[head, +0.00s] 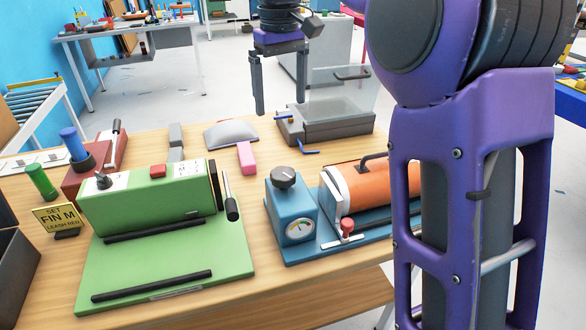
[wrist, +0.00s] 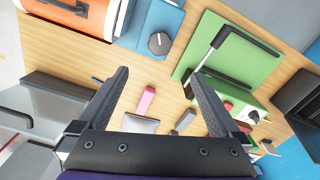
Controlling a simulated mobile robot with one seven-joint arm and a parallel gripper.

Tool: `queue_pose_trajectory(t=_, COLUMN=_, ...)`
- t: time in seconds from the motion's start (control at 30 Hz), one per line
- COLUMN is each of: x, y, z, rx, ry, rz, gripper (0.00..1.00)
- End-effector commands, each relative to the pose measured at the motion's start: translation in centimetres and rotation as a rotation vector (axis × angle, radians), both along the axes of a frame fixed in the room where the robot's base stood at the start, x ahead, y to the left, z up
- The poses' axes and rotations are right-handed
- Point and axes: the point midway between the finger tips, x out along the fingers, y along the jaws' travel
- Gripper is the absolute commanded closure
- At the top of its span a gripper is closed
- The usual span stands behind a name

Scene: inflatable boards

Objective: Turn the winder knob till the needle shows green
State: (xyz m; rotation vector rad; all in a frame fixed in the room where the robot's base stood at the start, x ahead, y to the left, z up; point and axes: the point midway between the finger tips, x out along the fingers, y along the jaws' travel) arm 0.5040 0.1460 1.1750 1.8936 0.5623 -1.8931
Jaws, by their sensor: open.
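The winder knob (head: 283,178) is a dark round knob with a pale mark, on top of a blue box (head: 285,212). It also shows in the wrist view (wrist: 159,43). A round white gauge (head: 299,228) sits on the box's sloped front; a green part shows on its dial, but the needle's exact place is too small to tell. The box stands beside an orange drum (head: 374,184) on a blue base. My gripper (head: 280,106) is open and empty, above the table's back part, behind and above the knob. Its fingers (wrist: 159,73) point down, apart from the knob.
A pink block (head: 246,157), a grey wedge (head: 230,134) and a grey clear-lidded box (head: 325,124) lie behind. My purple arm hides the right side.

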Motion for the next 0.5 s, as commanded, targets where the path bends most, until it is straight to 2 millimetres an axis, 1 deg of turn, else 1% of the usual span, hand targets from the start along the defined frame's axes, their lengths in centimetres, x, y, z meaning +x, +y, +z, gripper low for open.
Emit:
queue_pose_trajectory(t=0.07, x=-0.1, y=0.1, z=-0.4, rx=-0.001, ry=0.001, rz=0.001, gripper=0.0)
queue_pose_trajectory(t=0.17, x=-0.1, y=0.1, z=-1.4, rx=-0.001, ry=0.002, rz=0.0, gripper=0.0)
queue_pose_trajectory(t=0.27, x=-0.1, y=0.1, z=-3.2, rx=-0.001, ry=0.003, rz=0.0, gripper=0.0)
queue_pose_trajectory(t=0.5, x=-0.1, y=0.0, z=-8.6, rx=-0.001, ry=0.004, rz=0.0, gripper=0.0)
